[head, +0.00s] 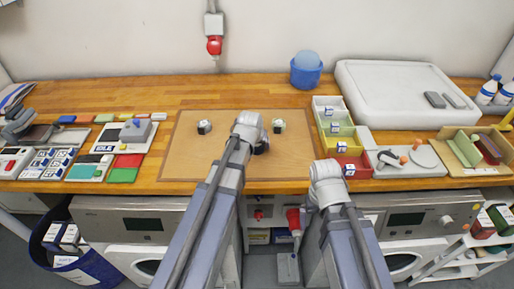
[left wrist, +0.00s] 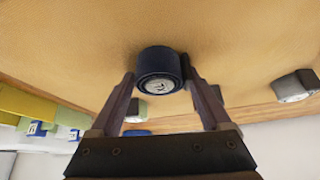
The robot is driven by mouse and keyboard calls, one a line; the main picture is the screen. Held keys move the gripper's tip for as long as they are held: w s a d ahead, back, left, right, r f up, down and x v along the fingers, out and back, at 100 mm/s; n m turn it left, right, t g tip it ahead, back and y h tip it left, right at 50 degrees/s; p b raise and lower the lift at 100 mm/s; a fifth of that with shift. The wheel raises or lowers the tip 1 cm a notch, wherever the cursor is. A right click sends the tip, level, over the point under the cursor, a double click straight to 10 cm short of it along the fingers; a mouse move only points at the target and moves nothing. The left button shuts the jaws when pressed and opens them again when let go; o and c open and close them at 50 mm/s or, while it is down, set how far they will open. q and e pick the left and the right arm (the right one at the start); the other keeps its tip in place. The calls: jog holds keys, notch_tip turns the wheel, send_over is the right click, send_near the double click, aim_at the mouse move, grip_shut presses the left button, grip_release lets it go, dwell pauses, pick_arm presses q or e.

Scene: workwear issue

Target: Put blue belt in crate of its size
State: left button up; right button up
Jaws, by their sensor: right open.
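The blue belt is a dark blue roll with a round white label (left wrist: 158,84); in the left wrist view it is at the centre, between my left gripper's fingers (left wrist: 158,80). In the head view my left gripper (head: 260,143) is low over the brown mat (head: 220,165) and mostly hides the roll. The fingers flank it, but whether they press on it is unclear. My right gripper (head: 325,170) is open near the table's front edge, by the crates.
A blue tub (head: 306,77) stands behind the mat. The mat's left half is largely clear.

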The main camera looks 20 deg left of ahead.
pick_arm(q)
jog(key=c, duration=1)
jog(key=shift+r, duration=0.15)
jog(key=shift+c, duration=0.2)
notch_tip(320, 180, up, 10)
jog(key=p, duration=1)
